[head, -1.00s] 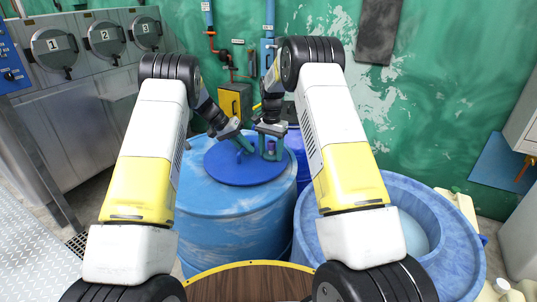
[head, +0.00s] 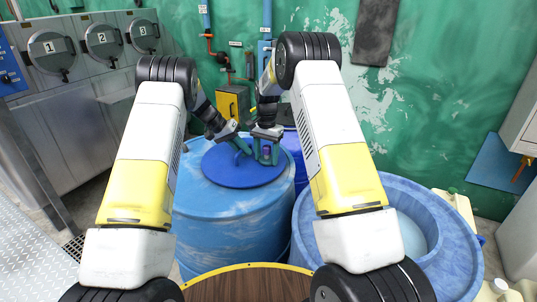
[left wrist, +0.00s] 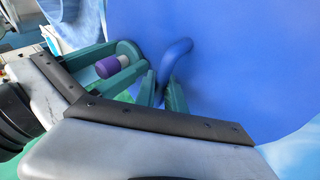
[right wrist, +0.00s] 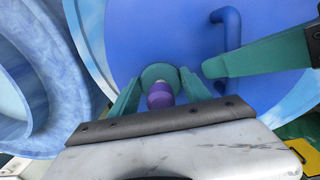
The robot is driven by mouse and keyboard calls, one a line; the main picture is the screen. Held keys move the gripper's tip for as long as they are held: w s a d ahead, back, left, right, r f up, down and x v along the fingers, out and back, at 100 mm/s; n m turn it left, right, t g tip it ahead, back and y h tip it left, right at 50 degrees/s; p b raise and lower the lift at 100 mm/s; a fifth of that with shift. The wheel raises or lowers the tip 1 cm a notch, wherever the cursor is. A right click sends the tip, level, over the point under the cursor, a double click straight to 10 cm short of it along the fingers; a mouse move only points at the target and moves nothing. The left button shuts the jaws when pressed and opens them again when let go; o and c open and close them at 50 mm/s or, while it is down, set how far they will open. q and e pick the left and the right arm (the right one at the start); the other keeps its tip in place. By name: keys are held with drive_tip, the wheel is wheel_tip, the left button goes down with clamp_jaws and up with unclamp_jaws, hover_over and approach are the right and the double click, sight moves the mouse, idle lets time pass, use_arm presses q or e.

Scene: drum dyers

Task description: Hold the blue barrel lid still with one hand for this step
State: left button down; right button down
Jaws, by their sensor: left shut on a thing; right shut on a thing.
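The round blue lid (head: 238,172) lies flat on top of the blue barrel (head: 228,225). My left gripper (head: 243,149) is shut on the lid's raised blue handle, which shows in the left wrist view (left wrist: 178,52). My right gripper (head: 266,154) is beside it, on the right part of the lid. It is shut on a small purple plug-like piece (right wrist: 160,97) with a round green part (right wrist: 160,74) behind it. The purple piece also shows in the left wrist view (left wrist: 108,67). The handle stands apart from the right fingers in the right wrist view (right wrist: 228,22).
A round blue tub (head: 455,235) stands to the right of the barrel. A purple-blue barrel (head: 294,146) stands behind it. Numbered machine doors (head: 105,40) line the left wall. Pipes and a yellow box (head: 232,102) are on the green wall behind. A wooden top (head: 250,282) is in front.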

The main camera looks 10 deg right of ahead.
sight(266, 147)
drive_tip(key=shift+s+a+f, duration=0.2)
drive_tip(key=shift+s+f, duration=0.05)
drive_tip(key=shift+s, duration=0.1)
drive_tip(key=shift+w+d+r, duration=0.1)
drive_tip(key=shift+r, duration=1.2)
drive_tip(key=shift+w+r, duration=0.1)
drive_tip(key=shift+r, duration=1.2)
use_arm(q)
drive_tip(key=c, duration=1.3)
unclamp_jaws()
drive_tip(key=shift+a, duration=0.1)
